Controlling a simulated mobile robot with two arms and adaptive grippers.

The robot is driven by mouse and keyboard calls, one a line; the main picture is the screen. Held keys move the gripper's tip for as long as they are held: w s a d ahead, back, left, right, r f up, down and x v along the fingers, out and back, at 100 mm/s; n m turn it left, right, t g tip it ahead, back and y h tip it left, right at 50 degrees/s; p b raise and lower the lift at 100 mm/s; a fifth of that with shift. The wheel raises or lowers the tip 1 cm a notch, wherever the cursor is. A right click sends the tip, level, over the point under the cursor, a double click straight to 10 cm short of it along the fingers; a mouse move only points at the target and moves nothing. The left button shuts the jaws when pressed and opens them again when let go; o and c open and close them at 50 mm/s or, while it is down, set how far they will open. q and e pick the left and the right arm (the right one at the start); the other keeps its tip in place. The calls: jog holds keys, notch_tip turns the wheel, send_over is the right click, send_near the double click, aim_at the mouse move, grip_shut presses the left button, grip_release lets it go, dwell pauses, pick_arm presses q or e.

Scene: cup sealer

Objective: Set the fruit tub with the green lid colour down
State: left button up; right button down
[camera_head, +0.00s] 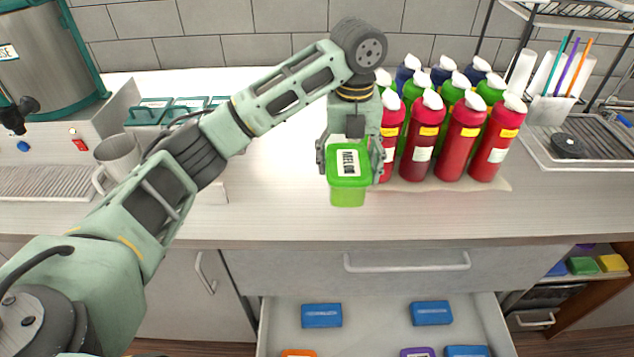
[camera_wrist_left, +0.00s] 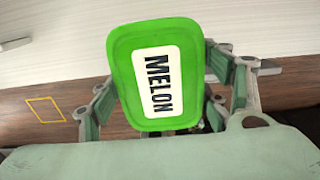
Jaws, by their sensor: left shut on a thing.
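The fruit tub (camera_head: 348,190) has a bright green lid with a white label reading MELON. My left gripper (camera_head: 348,168) is shut on it, with a finger on each side, near the counter's front edge. I cannot tell whether the tub's base touches the counter (camera_head: 270,205). In the left wrist view the tub's lid (camera_wrist_left: 128,60) faces the camera, between the fingers of my left gripper (camera_wrist_left: 165,100). The tub's lower body is hidden there. My right gripper is not in view.
Several red bottles (camera_head: 462,140) stand close to the right of the tub, with green and blue ones behind. An open drawer (camera_head: 385,310) with small blue boxes is below. A grey mug (camera_head: 117,160) stands left. The counter left of the tub is clear.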

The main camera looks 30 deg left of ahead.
pick_arm(q)
jog(key=a+f+p, duration=0.2)
jog(key=a+f, duration=0.1)
jog(key=w+a+f+p, duration=0.1)
jog(key=a+f, duration=0.2)
jog(key=a, duration=0.1)
jog(key=w+a+f+p, duration=0.1)
jog(key=a+f+p, duration=0.1)
jog(key=a+f, duration=0.1)
jog(key=shift+w+a+f+p, duration=0.2)
jog(key=shift+a+p, duration=0.1)
jog(key=shift+a, duration=0.2)
jog(key=shift+w+f, duration=0.15)
jog(key=shift+f, duration=0.3)
jog(key=o, duration=1.6)
jog(key=shift+f, duration=0.15)
